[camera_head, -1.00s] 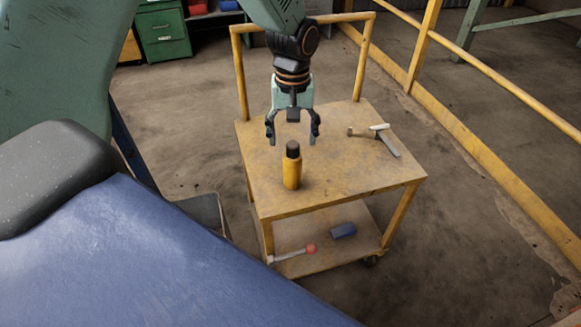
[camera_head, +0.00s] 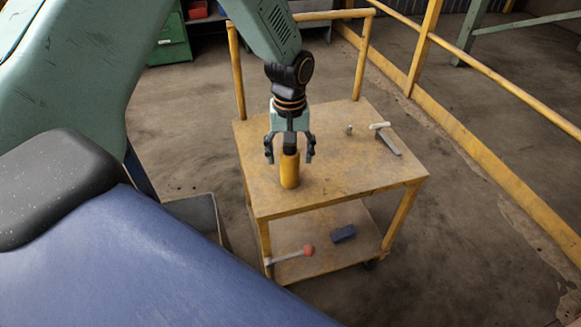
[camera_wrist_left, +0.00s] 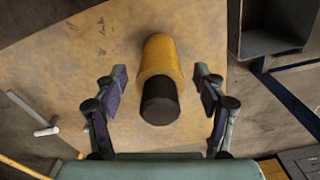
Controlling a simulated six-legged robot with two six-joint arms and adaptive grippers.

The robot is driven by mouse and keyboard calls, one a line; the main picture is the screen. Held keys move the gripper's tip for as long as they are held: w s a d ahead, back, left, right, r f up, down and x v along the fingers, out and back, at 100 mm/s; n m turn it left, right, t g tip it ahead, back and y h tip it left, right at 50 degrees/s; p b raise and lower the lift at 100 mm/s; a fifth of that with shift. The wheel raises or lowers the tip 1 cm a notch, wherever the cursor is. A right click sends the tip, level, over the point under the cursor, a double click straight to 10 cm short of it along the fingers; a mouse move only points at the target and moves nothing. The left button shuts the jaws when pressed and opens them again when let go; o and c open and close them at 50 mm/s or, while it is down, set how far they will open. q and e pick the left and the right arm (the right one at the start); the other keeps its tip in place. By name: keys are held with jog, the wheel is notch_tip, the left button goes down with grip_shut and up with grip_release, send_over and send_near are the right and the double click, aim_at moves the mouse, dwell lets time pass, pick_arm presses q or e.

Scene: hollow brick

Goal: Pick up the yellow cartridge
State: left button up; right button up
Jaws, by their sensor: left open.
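The yellow cartridge (camera_head: 289,171) stands upright on the top shelf of the yellow cart (camera_head: 345,179), near its left side. Its black cap is partly hidden by my gripper in the head view. My left gripper (camera_head: 290,158) is open above the cartridge, with one finger to each side of its top. In the left wrist view the cartridge (camera_wrist_left: 160,65) with its black cap lies between the open fingers of my gripper (camera_wrist_left: 160,85), with gaps on both sides. My right gripper is not in view.
A hammer-like tool (camera_head: 388,142) and a small metal piece (camera_head: 349,129) lie on the cart top's right. A grey bin (camera_head: 203,215) stands left. Yellow railing (camera_head: 480,75) runs along the right.

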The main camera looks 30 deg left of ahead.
pick_arm(q)
jog(key=shift+w+a, duration=0.1)
jog(key=shift+a, duration=0.05)
jog(key=shift+c, duration=0.5)
jog(key=shift+r, duration=0.1)
jog(key=c, duration=0.5)
grip_shut()
